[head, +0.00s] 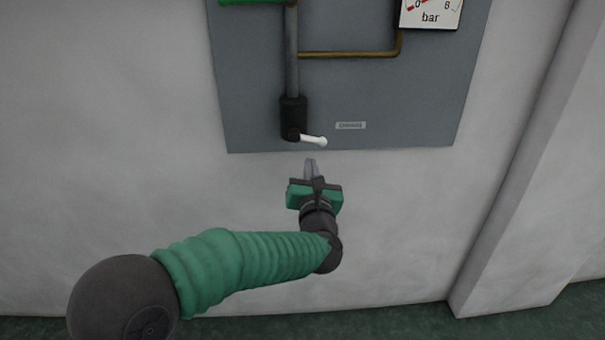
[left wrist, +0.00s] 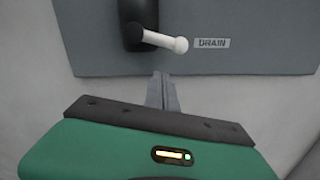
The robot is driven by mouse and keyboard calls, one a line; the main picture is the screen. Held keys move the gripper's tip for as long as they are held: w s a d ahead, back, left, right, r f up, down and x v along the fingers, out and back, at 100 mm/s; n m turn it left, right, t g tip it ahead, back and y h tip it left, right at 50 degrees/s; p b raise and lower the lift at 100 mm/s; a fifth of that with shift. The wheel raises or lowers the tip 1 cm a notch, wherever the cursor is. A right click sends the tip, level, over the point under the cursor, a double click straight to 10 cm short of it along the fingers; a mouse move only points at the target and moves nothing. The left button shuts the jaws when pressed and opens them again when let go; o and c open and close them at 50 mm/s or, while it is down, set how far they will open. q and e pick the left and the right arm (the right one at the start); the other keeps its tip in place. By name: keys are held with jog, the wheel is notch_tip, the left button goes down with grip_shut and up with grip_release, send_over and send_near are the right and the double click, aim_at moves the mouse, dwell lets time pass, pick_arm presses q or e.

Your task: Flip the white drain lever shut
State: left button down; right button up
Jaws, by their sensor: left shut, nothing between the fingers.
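The white drain lever (head: 313,140) sticks out to the right, slightly downward, from a black valve body (head: 293,112) near the panel's bottom edge. In the left wrist view the lever (left wrist: 162,40) ends in a rounded white knob, beside the DRAIN label (left wrist: 212,43). My left gripper (head: 310,163) is shut and empty, with its fingertips just below the lever in the picture. My right gripper is not in view.
The grey panel (head: 420,110) is on a pale wall. A grey vertical pipe (head: 291,60) runs down to the valve, and a brass pipe (head: 350,54) branches right to a pressure gauge (head: 431,12). A green part (head: 250,2) shows at the top. A wall column (head: 530,160) stands at right.

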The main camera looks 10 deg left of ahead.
pick_arm(q)
jog(key=p+v, duration=0.3)
jog(key=v, duration=0.7)
jog(key=shift+s+f, duration=0.2)
jog(key=shift+f, duration=0.25)
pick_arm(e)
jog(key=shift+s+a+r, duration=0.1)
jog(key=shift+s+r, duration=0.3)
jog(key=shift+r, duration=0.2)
pick_arm(q)
jog(key=shift+a, duration=0.2)
